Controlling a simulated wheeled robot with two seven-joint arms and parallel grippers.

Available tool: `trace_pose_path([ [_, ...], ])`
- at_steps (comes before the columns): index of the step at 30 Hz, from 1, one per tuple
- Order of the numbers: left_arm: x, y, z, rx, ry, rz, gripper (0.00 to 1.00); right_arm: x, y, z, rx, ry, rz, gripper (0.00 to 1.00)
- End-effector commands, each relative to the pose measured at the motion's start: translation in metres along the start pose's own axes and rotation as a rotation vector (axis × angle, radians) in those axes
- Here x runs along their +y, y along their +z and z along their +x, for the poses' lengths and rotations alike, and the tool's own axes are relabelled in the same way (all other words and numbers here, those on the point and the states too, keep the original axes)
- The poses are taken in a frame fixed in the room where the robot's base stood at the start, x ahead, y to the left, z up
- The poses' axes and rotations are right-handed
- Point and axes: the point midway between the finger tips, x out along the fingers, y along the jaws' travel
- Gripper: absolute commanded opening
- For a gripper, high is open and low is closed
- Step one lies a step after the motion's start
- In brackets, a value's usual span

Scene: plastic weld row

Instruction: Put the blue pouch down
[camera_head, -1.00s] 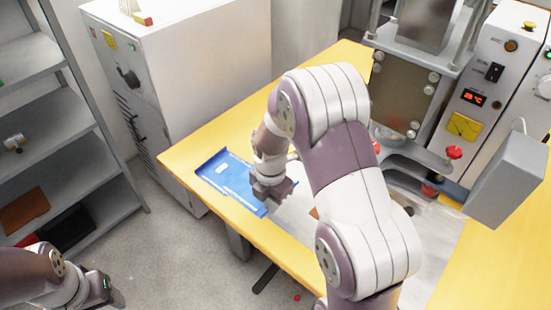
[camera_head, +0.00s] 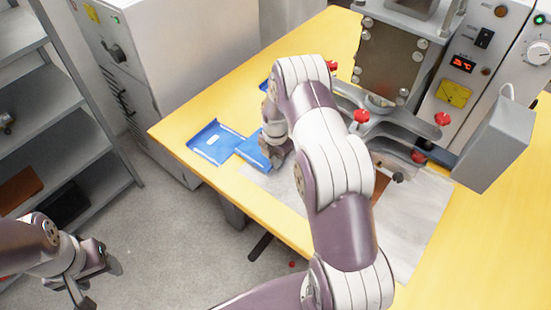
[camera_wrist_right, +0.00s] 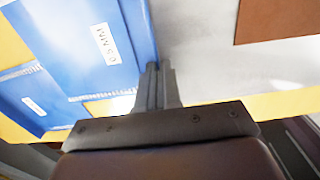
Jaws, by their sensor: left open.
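A blue pouch (camera_head: 254,152) with a white label is at my right gripper (camera_head: 278,158), near the table's left edge. It also shows in the right wrist view (camera_wrist_right: 75,40), its edge running to the fingertips. The fingers (camera_wrist_right: 156,80) are close together and look shut on that edge. Another blue pouch (camera_head: 208,146) lies flat just left of it and shows at the left of the wrist view (camera_wrist_right: 30,100). Whether the held pouch touches it or the table is unclear. My left gripper (camera_head: 102,284) is open and empty, low at the left, away from the table.
The yellow table (camera_head: 190,118) carries a grey sheet (camera_head: 415,215) and a welding machine (camera_head: 395,60) with red knobs. A brown sheet (camera_wrist_right: 275,20) lies right of the fingers. A white cabinet (camera_head: 170,60) and grey shelves (camera_head: 60,130) stand left. A blue item behind my arm is mostly hidden.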

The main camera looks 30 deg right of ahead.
Motion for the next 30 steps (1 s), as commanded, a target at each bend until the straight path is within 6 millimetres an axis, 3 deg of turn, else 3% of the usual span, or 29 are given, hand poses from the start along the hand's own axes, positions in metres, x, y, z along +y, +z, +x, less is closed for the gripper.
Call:
trace_pose_path([
  [14,0.0,0.001,0.008,0.0,0.0,0.0,0.6,0.0,-0.001,0.012,0.001,-0.001,0.0,0.0],
  [15,0.0,0.001,0.007,0.0,0.0,0.0,0.6,0.0,0.0,0.011,0.0,0.0,0.0,0.17],
  [16,0.0,0.001,0.007,0.0,0.0,0.0,0.6,0.0,-0.001,0.011,0.0,-0.001,0.0,0.27],
  [17,0.0,0.001,0.007,0.0,0.0,0.0,0.6,0.0,-0.001,0.011,0.0,-0.001,0.0,0.29],
  [25,0.0,0.001,0.005,0.0,0.0,0.0,0.6,0.0,0.0,0.009,0.0,0.0,0.0,0.29],
  [28,0.0,-0.001,-0.005,0.0,0.0,0.0,0.6,0.0,0.0,-0.006,0.0,0.001,0.0,0.29],
  [30,0.0,0.0,0.002,0.001,0.0,0.0,0.6,0.001,0.001,-0.017,-0.003,0.004,0.0,0.29],
])
